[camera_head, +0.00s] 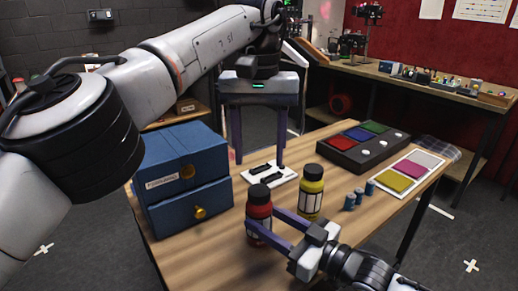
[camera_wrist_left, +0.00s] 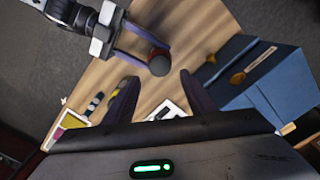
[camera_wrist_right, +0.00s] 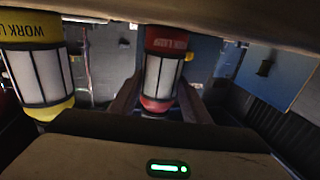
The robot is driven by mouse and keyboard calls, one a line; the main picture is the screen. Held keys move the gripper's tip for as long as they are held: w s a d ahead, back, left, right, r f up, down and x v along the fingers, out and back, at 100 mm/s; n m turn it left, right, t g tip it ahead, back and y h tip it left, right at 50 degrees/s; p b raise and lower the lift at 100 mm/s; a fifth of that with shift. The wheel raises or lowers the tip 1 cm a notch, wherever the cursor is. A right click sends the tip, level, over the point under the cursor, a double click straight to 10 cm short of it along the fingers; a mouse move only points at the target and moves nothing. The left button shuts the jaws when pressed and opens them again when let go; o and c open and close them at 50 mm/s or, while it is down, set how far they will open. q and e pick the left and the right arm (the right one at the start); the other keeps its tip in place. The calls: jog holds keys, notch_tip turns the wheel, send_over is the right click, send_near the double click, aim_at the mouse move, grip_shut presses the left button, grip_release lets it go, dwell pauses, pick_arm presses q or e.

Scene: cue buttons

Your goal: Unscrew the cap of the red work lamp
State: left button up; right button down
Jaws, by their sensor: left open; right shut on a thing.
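The red work lamp (camera_head: 259,212) with its black cap (camera_head: 259,193) stands upright on the table. My right gripper (camera_head: 262,222) is shut on the lamp's body, low down; in the right wrist view the lamp (camera_wrist_right: 164,70) sits between the two fingers. The cap is on top of the lamp and also shows from above in the left wrist view (camera_wrist_left: 160,62). My left gripper (camera_head: 259,148) is open and empty, pointing down over the table behind the lamps. The left wrist view shows its fingers spread wide, with the red lamp beyond them.
A yellow work lamp (camera_head: 312,195) stands just right of the red one. A blue drawer cabinet (camera_head: 183,180) is at the left. A white plate with black parts (camera_head: 272,174), small blue cylinders (camera_head: 359,196), a dark button box (camera_head: 362,146) and a colour card (camera_head: 406,174) lie behind and right.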

aim_at(259, 190)
pick_arm(q)
jog(key=shift+f+m, duration=0.1)
jog(key=shift+m, duration=0.5)
jog(key=shift+f, duration=0.3)
notch_tip(259, 190, down, 7)
jog(key=shift+f, duration=0.15)
